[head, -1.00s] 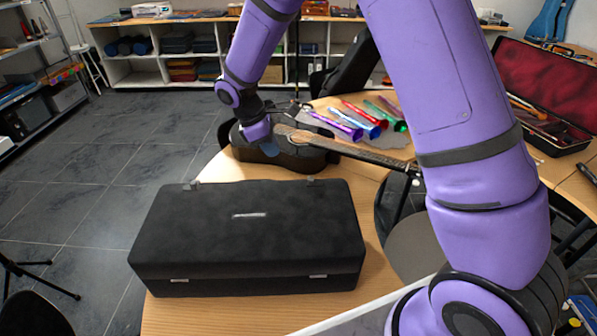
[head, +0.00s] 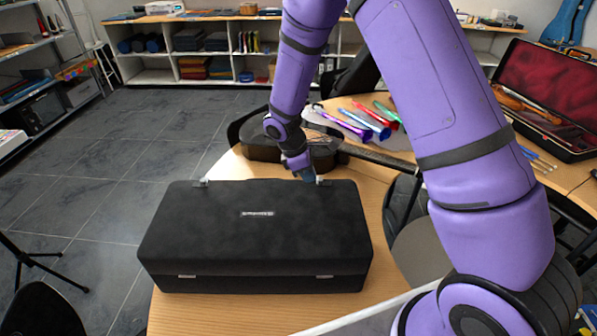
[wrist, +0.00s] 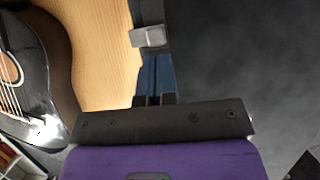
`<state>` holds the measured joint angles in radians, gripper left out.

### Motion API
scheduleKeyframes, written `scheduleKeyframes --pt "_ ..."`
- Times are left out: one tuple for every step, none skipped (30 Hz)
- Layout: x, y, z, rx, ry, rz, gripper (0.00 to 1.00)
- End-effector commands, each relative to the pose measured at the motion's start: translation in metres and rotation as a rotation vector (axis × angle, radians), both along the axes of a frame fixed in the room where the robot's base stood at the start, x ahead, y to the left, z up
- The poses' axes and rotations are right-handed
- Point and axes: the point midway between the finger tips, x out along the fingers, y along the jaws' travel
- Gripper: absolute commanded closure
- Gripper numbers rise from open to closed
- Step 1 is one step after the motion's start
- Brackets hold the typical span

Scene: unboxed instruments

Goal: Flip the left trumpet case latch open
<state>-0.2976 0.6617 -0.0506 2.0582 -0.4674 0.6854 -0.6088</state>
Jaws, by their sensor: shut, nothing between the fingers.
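The black trumpet case (head: 255,225) lies closed on the wooden table. Two small latches stand on its far edge: one at the picture's left (head: 201,183), one at its right (head: 321,181). My gripper (head: 309,176) is shut and empty, pointing down at the far edge beside the right-hand latch. In the wrist view, my blue fingertips (wrist: 154,62) are just below a silver-grey latch (wrist: 148,37) on the case edge. Whether they touch it, I cannot tell. The dark case top (wrist: 245,70) fills the right of that view.
A dark guitar (head: 262,143) lies behind the case; its body (wrist: 35,75) also shows in the wrist view. Coloured horns (head: 368,122) lie beyond. An open red-lined case (head: 555,85) is at the far right. Bare table (wrist: 105,45) lies beside the case's latch edge.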

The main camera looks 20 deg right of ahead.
Motion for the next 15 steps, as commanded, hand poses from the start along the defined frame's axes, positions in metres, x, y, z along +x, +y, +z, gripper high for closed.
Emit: scheduleKeyframes --pt "-0.0008 -0.0023 0.0002 0.000 0.000 -0.001 1.00" --pt "-0.0012 -0.0030 0.0002 0.000 0.000 0.000 1.00" --pt "-0.0014 -0.0038 0.0002 0.000 0.000 0.000 1.00" --pt "-0.0014 -0.0041 0.0003 0.000 0.000 0.000 1.00" --pt "-0.0014 -0.0043 0.0003 0.000 0.000 0.000 1.00" --pt "-0.0014 -0.0043 0.0003 0.000 0.000 0.000 1.00" --pt "-0.0014 -0.0042 0.0004 0.000 0.000 0.000 1.00" --pt "-0.0014 -0.0042 0.0004 0.000 0.000 0.000 1.00" --pt "-0.0014 -0.0042 0.0004 0.000 0.000 0.000 1.00" --pt "-0.0014 -0.0040 0.0004 0.000 0.000 0.000 1.00" --pt "-0.0014 -0.0040 0.0004 0.000 0.000 0.000 1.00" --pt "-0.0014 -0.0044 0.0004 0.000 0.000 -0.001 1.00" --pt "-0.0016 -0.0052 0.0004 0.000 0.000 -0.001 1.00" --pt "-0.0021 -0.0070 0.0006 0.000 0.000 -0.002 1.00" --pt "-0.0032 -0.0107 0.0006 -0.001 0.000 -0.003 1.00"
